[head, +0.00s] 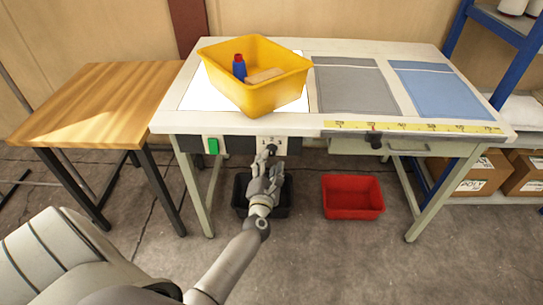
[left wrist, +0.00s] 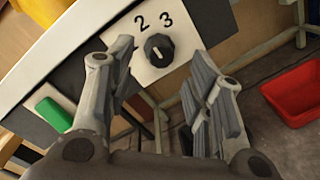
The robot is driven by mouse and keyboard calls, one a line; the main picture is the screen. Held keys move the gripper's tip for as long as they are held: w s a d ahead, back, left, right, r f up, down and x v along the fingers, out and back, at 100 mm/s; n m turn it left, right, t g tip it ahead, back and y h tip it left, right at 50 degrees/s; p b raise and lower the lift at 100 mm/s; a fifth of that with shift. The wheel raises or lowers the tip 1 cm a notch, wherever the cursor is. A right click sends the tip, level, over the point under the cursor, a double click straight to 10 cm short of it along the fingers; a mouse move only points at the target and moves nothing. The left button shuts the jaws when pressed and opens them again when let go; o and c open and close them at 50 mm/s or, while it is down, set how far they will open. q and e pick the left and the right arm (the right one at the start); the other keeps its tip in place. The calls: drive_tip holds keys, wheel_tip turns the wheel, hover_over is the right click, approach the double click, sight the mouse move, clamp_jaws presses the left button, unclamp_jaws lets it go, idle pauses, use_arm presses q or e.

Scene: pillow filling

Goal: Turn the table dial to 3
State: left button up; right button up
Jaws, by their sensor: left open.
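The table dial (left wrist: 159,50) is a round black knob with a pale mark on a white plate (left wrist: 183,58). The numerals 2 and 3 show above the knob in the left wrist view; the exact setting is hard to read. In the head view the plate (head: 280,148) is on the table's front, partly hidden by my gripper. My left gripper (head: 268,157) is open in front of the dial. In the left wrist view its fingers (left wrist: 161,62) are on either side of the knob, apart from it. My right gripper is not in view.
A green button (head: 213,146) is left of the dial. On the worktable (head: 420,52) are a yellow bin (head: 275,97) and grey (head: 355,90) and blue (head: 437,90) fabric pieces. A red bin (head: 352,196) and a dark bin (head: 240,190) stand on the floor below.

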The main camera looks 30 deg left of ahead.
sight(271, 154)
use_arm(q)
drive_tip(key=shift+b+x, duration=0.3)
drive_tip(key=shift+x, duration=1.85)
drive_tip(key=c, duration=1)
